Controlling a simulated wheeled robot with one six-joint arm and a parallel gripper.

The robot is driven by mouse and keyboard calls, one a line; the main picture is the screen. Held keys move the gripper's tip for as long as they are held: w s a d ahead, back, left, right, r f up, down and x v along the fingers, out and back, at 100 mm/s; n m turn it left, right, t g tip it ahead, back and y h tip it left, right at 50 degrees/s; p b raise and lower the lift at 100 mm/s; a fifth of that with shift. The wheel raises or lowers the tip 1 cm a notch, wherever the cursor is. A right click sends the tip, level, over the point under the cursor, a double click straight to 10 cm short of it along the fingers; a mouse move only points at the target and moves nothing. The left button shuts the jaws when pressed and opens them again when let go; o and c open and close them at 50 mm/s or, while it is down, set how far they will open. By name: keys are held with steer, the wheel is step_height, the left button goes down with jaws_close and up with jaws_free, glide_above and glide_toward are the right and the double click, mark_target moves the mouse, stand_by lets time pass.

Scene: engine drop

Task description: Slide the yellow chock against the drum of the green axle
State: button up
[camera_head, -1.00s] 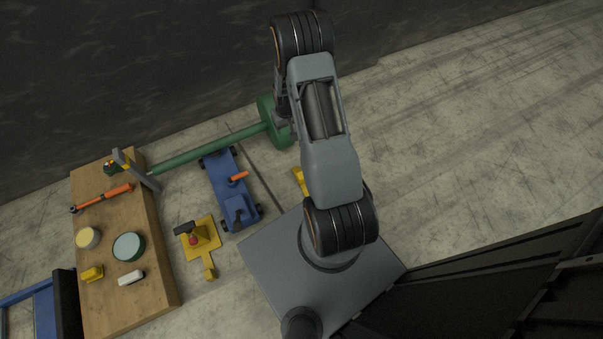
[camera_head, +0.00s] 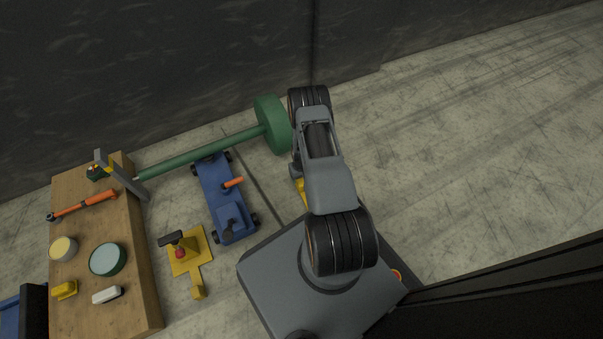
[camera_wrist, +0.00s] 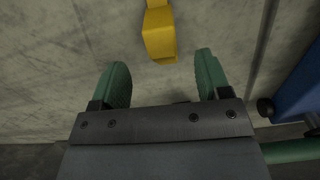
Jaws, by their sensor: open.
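The green axle (camera_head: 200,153) lies left of my arm in the head view, with its round drum (camera_head: 272,125) at the right end. The yellow chock (camera_head: 301,190) is partly hidden behind my arm there. In the wrist view the yellow chock (camera_wrist: 160,37) shows as a block with a narrower part running off the top edge. My gripper (camera_wrist: 163,60) is open, with its green-padded fingers apart and the chock's near end just beyond and between the tips. No contact is visible. Part of a green bar, seemingly the axle (camera_wrist: 290,151), shows at the lower right.
A blue wheeled trolley (camera_head: 221,190) sits under the axle and shows at the right of the wrist view (camera_wrist: 297,85). A yellow stand (camera_head: 190,252) and a wooden bench (camera_head: 130,285) with tools are further left. A dark wall runs behind; floor to the right is clear.

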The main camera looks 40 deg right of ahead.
mark_target(301, 183)
steer(key=shift+f+b, duration=1.45)
steer(key=shift+f, duration=2.15)
steer(key=shift+c, duration=0.5)
steer(key=c, duration=1.1)
steer(key=shift+n, duration=0.4)
steer(key=shift+w, duration=0.1)
steer(key=shift+w, duration=0.15)
